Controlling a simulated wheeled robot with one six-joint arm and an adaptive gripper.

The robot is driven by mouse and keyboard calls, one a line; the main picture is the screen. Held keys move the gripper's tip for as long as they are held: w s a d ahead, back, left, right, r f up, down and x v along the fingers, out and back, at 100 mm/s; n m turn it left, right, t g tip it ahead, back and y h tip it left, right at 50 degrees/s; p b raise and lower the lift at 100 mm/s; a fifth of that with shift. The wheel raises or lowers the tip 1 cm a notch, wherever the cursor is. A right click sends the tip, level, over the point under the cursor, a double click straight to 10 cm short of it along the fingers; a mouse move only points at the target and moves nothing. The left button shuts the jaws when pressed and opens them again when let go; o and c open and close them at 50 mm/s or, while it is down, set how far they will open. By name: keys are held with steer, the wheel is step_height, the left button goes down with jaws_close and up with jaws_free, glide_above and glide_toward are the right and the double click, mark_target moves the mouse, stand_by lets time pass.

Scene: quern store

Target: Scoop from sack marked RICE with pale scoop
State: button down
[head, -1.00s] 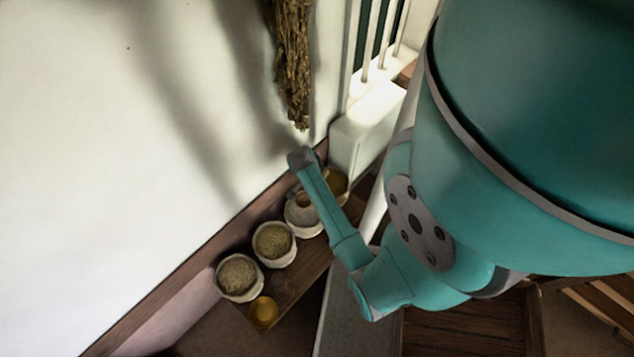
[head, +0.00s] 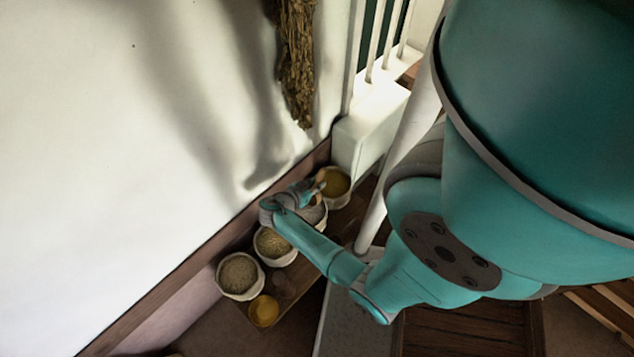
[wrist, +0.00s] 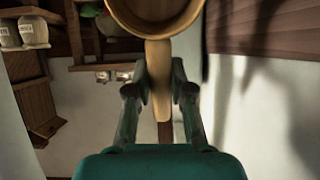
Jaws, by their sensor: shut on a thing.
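My gripper (wrist: 159,75) is shut on the handle of a tan wooden scoop (wrist: 158,110) in the wrist view. The scoop's round bowl is cut off by the top edge of that view. In the head view my gripper (head: 313,188) is small, above the far sacks of the row. Several open sacks stand by the wall: a near one (head: 240,275), a second (head: 268,246), a third (head: 318,218) partly hidden by my arm, and a far one with yellowish contents (head: 338,183). No marking on these sacks is legible, so I cannot tell which is RICE.
The sacks stand on a wooden board (head: 315,258) along the wall. A yellow bowl (head: 263,311) and a dark round thing (head: 284,284) sit at the near end. A dried bunch (head: 296,65) hangs above. The wrist view shows shelves with labelled containers (wrist: 33,31).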

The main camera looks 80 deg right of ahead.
mark_target(311, 202)
steer(key=shift+f, duration=3)
steer(key=shift+w+a, duration=0.45)
steer(key=shift+a, duration=0.25)
steer(key=shift+w+a, duration=0.4)
steer(key=shift+a, duration=0.3)
steer(key=d+f+t+y, duration=0.1)
steer(key=s+d+y, duration=0.1)
steer(key=y, duration=0.1)
steer(key=shift+s+d+f+t, duration=0.1)
steer(key=shift+s+f+t, duration=0.1)
steer(key=shift+f+t, duration=0.2)
steer(key=d+t+y, duration=0.1)
steer(key=s+d+f+y, duration=0.1)
steer(key=y, duration=0.1)
steer(key=shift+f+t+y, duration=0.3)
steer(key=shift+t, duration=0.1)
steer(key=t+y, duration=0.1)
steer(key=y, duration=0.2)
steer(key=shift+s+d+t, duration=0.15)
steer(key=shift+d+t, duration=0.15)
steer(key=shift+t, duration=0.1)
steer(key=shift+r+y, duration=0.1)
steer(key=shift+y, duration=0.3)
steer(key=shift+t+y, duration=0.4)
steer(key=shift+a+r, duration=0.1)
steer(key=shift+r, duration=2.5)
